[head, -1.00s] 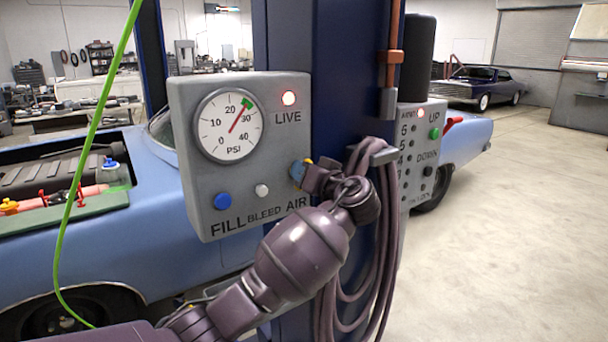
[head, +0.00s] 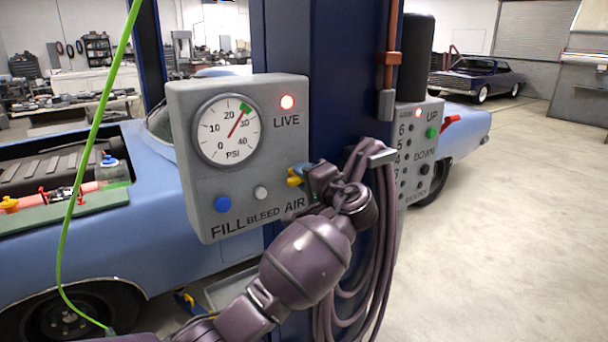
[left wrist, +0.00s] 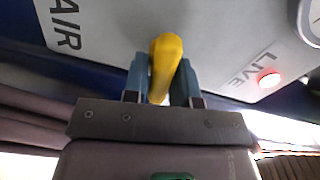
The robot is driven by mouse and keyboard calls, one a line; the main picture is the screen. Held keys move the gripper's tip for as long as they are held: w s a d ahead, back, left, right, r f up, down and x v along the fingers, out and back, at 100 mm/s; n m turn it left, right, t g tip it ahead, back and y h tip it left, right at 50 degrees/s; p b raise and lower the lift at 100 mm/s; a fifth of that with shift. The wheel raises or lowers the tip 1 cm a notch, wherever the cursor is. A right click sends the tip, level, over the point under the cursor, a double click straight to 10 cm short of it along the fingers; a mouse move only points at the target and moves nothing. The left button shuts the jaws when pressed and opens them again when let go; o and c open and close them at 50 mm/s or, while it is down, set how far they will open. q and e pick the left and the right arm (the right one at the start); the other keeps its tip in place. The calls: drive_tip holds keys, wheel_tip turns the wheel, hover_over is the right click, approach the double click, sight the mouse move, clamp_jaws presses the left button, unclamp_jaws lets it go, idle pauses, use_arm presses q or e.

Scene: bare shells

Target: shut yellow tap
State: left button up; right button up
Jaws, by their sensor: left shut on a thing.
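The yellow tap (head: 294,178) is on the right side of the grey air panel (head: 180,190), beside the word AIR. Only a small yellow part shows in the head view. My left gripper (head: 303,171) is shut on it. In the left wrist view the tap's yellow handle (left wrist: 165,62) sits between the two blue fingers (left wrist: 160,82). The red LIVE lamp (head: 287,102) is lit. The gauge (head: 225,148) needle points at the green mark between 20 and 30. My right gripper does not show.
A coiled purple hose (head: 382,230) hangs on the blue post (head: 330,60) close to my left wrist. A lift control box (head: 416,150) is to the right. A light blue car (head: 90,240) stands behind. Open floor (head: 510,250) lies at right.

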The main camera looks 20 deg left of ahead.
use_arm(q)
drive_tip(key=shift+f+m, duration=0.15)
drive_tip(key=shift+m, duration=0.95)
drive_tip(key=o, duration=0.8)
drive_tip(key=shift+d, duration=0.1)
drive_tip(key=b+v, duration=0.2)
drive_tip(key=v, duration=0.8)
drive_tip(key=shift+s+d, duration=0.25)
drive_tip(key=shift+s, duration=0.05)
